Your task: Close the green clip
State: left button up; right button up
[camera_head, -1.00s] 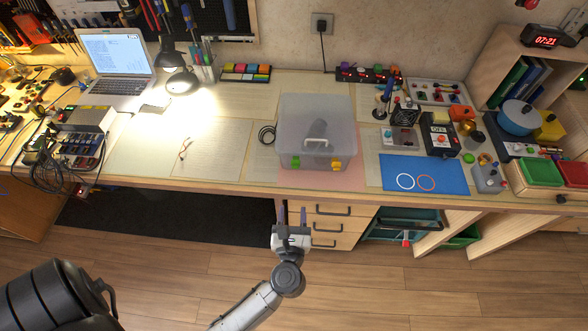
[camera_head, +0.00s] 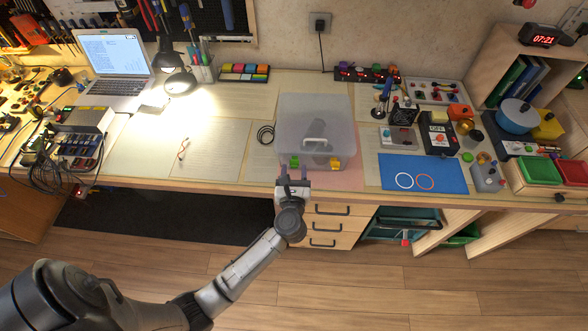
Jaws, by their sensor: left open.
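The green clip (camera_head: 295,162) is on the lower left front of a translucent plastic box (camera_head: 318,118) on the bench. A yellow clip (camera_head: 335,163) is on the same front, to its right. Whether the green clip is latched is too small to tell. My left gripper (camera_head: 292,172) is open at the bench's front edge, just in front of the green clip. Its two fingers point at the box, and I cannot tell whether they touch it. My right gripper is not in view.
A blue mat (camera_head: 423,174) with two rings lies right of the box. A lit desk lamp (camera_head: 180,82) and a laptop (camera_head: 115,65) stand further left. Drawers (camera_head: 330,226) are below the bench edge.

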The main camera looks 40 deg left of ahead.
pick_arm(q)
jog(key=shift+w+a, duration=0.25)
jog(key=shift+w, duration=0.05)
jog(key=shift+c, duration=0.4)
